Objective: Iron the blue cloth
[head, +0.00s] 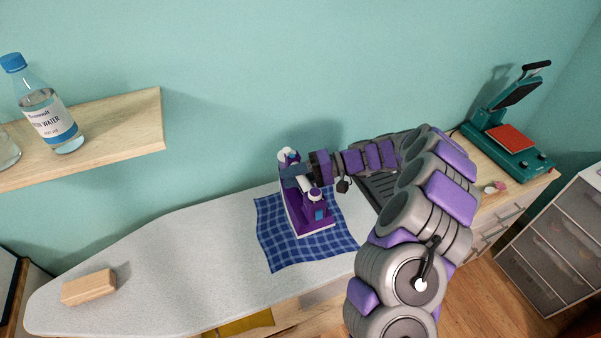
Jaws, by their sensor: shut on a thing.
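The blue checked cloth (275,246) lies spread on the grey ironing board (185,255). A purple and white iron (312,222) stands on the cloth, its soleplate side down as far as I can tell. My gripper (294,172) is shut on the iron's handle at its upper end, with my arm reaching in from the right. The jaws hide part of the handle. The iron covers the middle of the cloth, and the cloth's left and lower parts show. Whether the iron presses flat on the cloth is hard to tell.
A wooden block (89,287) lies on the board's left end. A shelf (125,125) with a water bottle (47,105) hangs at upper left. A teal heat press (507,135) stands on a cabinet at right. The board between block and cloth is clear.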

